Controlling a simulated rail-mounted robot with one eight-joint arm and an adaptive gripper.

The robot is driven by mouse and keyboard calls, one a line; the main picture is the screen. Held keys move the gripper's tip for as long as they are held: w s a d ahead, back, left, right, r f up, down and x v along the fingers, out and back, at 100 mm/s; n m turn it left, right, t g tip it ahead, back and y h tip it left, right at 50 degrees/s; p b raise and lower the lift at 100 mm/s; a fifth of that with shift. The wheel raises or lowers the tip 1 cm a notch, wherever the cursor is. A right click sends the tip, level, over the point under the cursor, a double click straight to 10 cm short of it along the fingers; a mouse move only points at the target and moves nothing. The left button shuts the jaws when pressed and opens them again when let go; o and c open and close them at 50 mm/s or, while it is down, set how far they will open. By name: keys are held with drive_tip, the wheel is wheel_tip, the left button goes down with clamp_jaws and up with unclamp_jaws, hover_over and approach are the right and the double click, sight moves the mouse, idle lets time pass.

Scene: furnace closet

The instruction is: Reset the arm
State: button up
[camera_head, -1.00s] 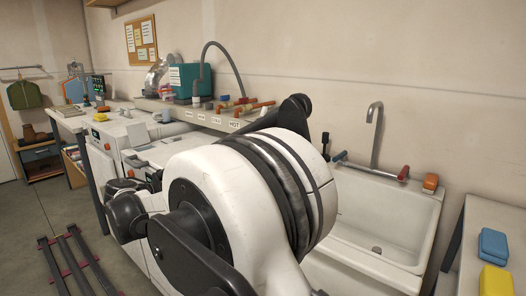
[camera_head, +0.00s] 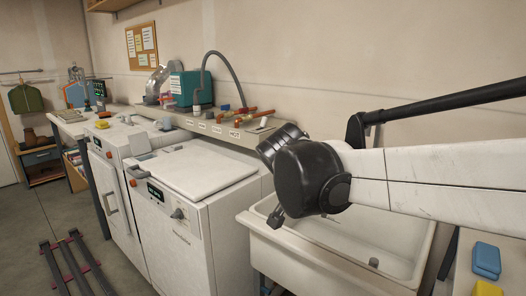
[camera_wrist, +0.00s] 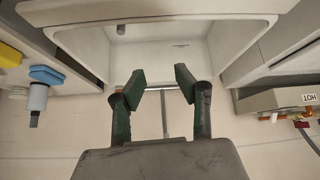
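My arm crosses the right half of the head view, with a white link running to the right edge and a black joint (camera_head: 312,178) over the sink. My gripper (camera_wrist: 160,76) shows in the wrist view with its two green-padded fingers apart and nothing between them. I cannot make out the fingertips in the head view. The white sink basin (camera_wrist: 165,42) lies beyond the fingers in the wrist view; it also shows below my arm in the head view (camera_head: 300,262). My arm hides the tap there.
White appliances (camera_head: 180,215) stand left of the sink. A shelf (camera_head: 218,132) above them carries pipes and valves. A blue item (camera_head: 486,260) and a yellow item (camera_head: 488,288) sit at the right. Dark rails (camera_head: 75,265) lie on the floor, with open floor around them.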

drive_tip(key=s+d+f+n+y+p, duration=0.2)
drive_tip(key=s+d+n, duration=0.1)
drive_tip(key=s, duration=0.7)
drive_tip(key=s+d+f+n+t+y+p, duration=0.1)
drive_tip(key=s+d, duration=0.4)
drive_tip(key=s, duration=0.6)
drive_tip(key=shift+f+n+y+p, duration=0.4)
drive_tip(key=shift+n+y, duration=0.3)
drive_tip(key=shift+n, duration=0.5)
idle(1.7)
